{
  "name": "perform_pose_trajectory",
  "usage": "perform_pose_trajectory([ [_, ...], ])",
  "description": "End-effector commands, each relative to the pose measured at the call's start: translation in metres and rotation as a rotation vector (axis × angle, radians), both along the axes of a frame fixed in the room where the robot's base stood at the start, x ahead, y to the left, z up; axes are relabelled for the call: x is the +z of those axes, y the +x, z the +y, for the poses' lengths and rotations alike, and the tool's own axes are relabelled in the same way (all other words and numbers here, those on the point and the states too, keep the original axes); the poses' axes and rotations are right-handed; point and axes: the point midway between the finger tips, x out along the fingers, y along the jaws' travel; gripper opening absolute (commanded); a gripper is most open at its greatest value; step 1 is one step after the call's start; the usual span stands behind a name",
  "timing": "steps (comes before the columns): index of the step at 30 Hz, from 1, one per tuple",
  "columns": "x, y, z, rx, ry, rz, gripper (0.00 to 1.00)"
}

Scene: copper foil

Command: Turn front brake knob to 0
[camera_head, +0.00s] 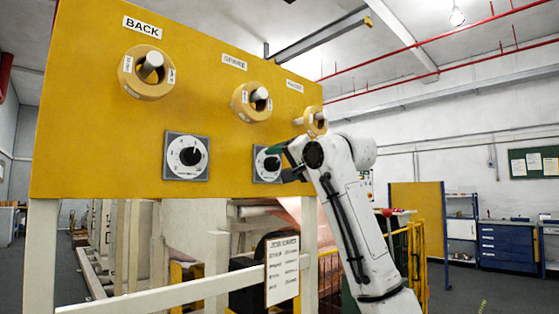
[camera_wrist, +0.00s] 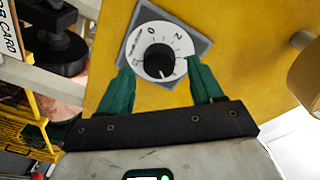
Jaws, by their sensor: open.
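The yellow panel (camera_head: 100,110) carries two black knobs on white dials with grey square plates. The left knob (camera_head: 190,156) is clear of my arm. The right knob (camera_head: 271,164) is partly covered by my gripper (camera_head: 285,161). In the wrist view a black knob (camera_wrist: 159,61) sits on its round white dial (camera_wrist: 134,50), with printed marks around it, including what looks like a 0 and a 2. A small light mark shows on the knob's lower edge. My gripper (camera_wrist: 160,66) is open, its green fingers on either side of the dial. Contact with the knob is not visible.
Above the dials are yellow ring-shaped controls (camera_head: 129,82) with pale round handles; the left one is labelled BACK. The rightmost ring (camera_head: 315,121) is close to my wrist. A white rail (camera_head: 160,296) and a hanging printed card (camera_head: 282,270) are below the panel.

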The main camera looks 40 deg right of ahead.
Motion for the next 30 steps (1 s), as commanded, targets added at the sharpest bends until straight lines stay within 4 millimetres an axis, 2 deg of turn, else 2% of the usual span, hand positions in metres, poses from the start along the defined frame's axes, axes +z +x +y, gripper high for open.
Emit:
perform_pose_trajectory([
  [5,-0.0004,0.0110,-0.0009,-0.001,0.000,0.001,0.66],
  [13,-0.0008,0.0119,-0.0010,-0.001,0.000,0.001,0.66],
  [30,-0.0009,0.0115,-0.0012,-0.001,0.000,0.001,0.11],
])
